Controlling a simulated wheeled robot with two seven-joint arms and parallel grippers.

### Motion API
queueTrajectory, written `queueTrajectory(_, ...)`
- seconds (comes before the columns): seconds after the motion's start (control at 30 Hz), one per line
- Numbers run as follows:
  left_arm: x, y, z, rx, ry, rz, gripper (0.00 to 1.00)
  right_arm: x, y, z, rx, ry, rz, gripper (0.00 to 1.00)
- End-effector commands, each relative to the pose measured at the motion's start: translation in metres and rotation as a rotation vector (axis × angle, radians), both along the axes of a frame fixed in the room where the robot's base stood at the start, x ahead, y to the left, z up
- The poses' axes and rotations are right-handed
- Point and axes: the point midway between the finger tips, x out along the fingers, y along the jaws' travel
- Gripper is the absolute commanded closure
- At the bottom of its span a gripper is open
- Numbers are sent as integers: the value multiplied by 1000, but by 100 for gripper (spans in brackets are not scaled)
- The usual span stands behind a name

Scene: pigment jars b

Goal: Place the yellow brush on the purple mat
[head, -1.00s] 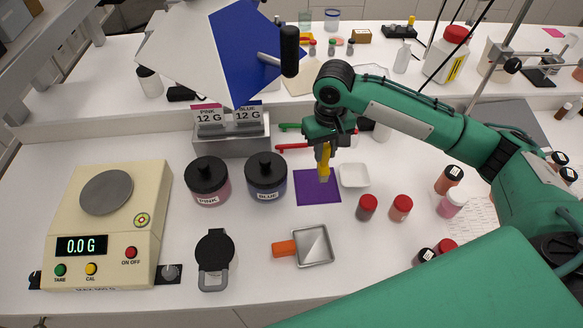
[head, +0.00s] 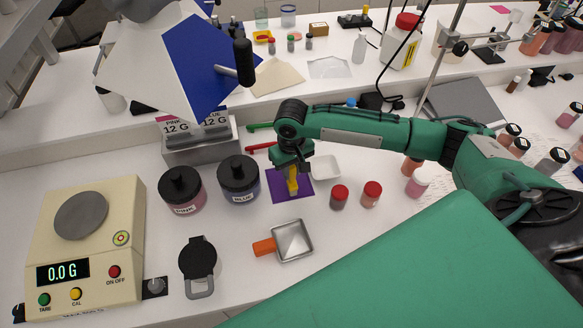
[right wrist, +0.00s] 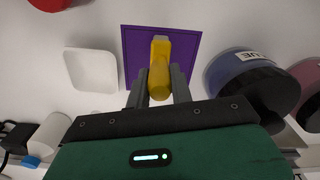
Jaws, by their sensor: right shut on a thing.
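The yellow brush (right wrist: 160,68) is between the fingers of my right gripper (right wrist: 158,90), which is shut on it. In the head view the brush (head: 293,184) points down over the purple mat (head: 274,187), and my right gripper (head: 292,168) is above the mat. The mat (right wrist: 190,42) also shows behind the brush in the right wrist view. I cannot tell whether the brush tip touches the mat. My left gripper does not show.
A white dish (head: 326,167) lies just right of the mat, and the blue jar (head: 238,180) stands close on its left. Two red-capped jars (head: 339,197) (head: 371,194) and a metal scoop (head: 293,240) are nearer the front. A scale (head: 85,245) stands at left.

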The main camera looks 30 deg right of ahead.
Motion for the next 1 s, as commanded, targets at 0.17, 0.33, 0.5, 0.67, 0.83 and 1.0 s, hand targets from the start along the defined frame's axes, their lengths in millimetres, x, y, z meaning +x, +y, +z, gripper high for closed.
queueTrajectory(0.17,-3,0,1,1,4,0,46,0,0,-2,0,0,0,76)
queueTrajectory(0.33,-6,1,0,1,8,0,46,0,0,-2,0,0,0,56)
queueTrajectory(0.5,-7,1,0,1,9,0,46,0,0,-2,0,0,0,56)
queueTrajectory(0.67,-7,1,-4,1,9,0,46,1,0,5,1,-3,0,56)
queueTrajectory(0.83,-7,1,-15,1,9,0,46,1,1,33,2,-6,1,56)
queueTrajectory(1.0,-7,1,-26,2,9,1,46,1,1,71,2,-5,1,56)
